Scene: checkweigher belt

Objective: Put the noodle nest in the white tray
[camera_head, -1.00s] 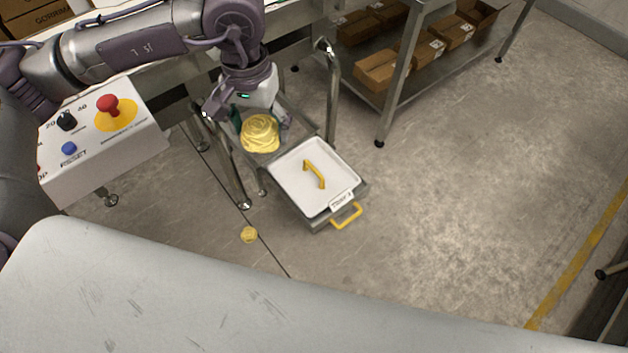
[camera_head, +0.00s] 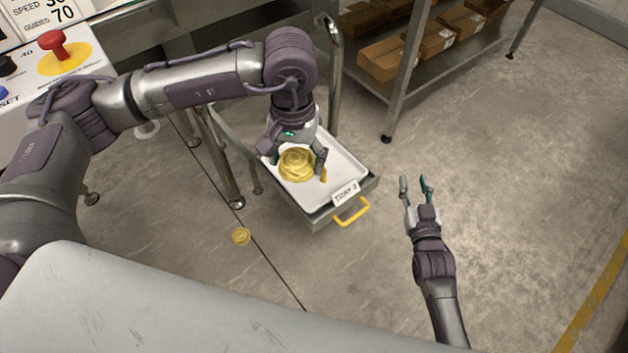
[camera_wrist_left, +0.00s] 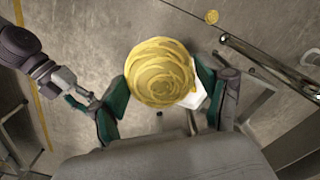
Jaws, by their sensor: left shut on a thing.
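The noodle nest (camera_head: 297,165) is a yellow coil. My left gripper (camera_head: 298,160) is shut on it and holds it over the white tray (camera_head: 345,170). In the left wrist view the nest (camera_wrist_left: 160,74) sits between the two fingers of my left gripper (camera_wrist_left: 160,92) and hides most of the tray. I cannot tell the gap between nest and tray. My right gripper (camera_head: 416,188) is open and empty, right of the tray over the floor.
A yellow handle (camera_head: 351,212) sticks out at the tray stand's front. A small yellow nest (camera_head: 241,236) lies on the floor. A shelf with brown boxes (camera_head: 388,58) stands behind. The floor at right is clear.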

